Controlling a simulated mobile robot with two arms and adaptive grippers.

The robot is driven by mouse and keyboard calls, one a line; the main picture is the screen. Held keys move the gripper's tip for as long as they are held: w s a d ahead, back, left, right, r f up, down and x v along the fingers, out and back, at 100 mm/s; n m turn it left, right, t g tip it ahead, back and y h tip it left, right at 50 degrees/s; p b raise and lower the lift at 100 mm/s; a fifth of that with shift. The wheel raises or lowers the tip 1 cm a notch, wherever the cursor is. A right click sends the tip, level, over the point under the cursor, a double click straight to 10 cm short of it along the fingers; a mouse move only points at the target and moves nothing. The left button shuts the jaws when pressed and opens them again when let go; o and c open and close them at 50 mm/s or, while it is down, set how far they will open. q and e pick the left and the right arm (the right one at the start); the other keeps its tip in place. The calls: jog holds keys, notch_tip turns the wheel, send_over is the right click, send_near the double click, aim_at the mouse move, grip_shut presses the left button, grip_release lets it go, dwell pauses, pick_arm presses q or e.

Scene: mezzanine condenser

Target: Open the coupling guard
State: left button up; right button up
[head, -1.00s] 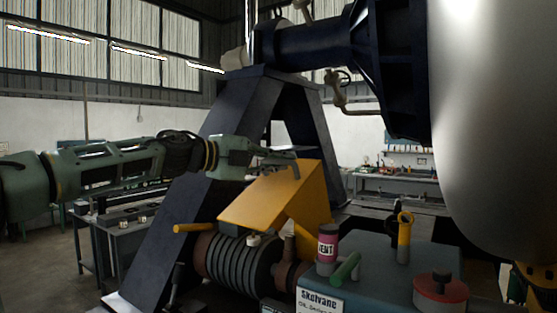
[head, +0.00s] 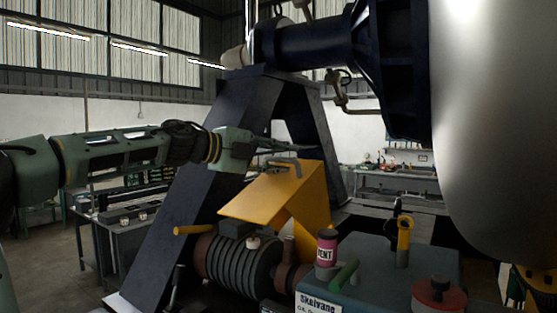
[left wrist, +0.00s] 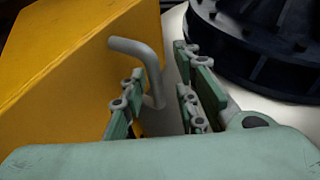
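The coupling guard (head: 270,195) is a yellow angled cover over the machine in the middle of the head view. It fills the left of the left wrist view (left wrist: 70,60). A grey bent handle (head: 287,162) stands at its upper part and shows as a curved rod in the left wrist view (left wrist: 135,47). My left gripper (head: 278,152) is just above the guard, beside the handle. In the left wrist view its fingers (left wrist: 160,95) are apart, with the handle's lower part showing in the gap. Contact cannot be made out. My right gripper is not in view.
A ribbed coil (head: 238,260) sits below the guard. A teal box (head: 385,270) with a pink VENT can (head: 327,247), green handle and yellow lever is at right. A large silver tank (head: 490,120) blocks the right side. A dark slanted support (head: 185,200) stands behind.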

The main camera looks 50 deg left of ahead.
pick_arm(q)
jog(key=shift+f, duration=0.15)
jog(key=v, duration=1.2)
jog(key=shift+a, duration=0.1)
dwell(0.4)
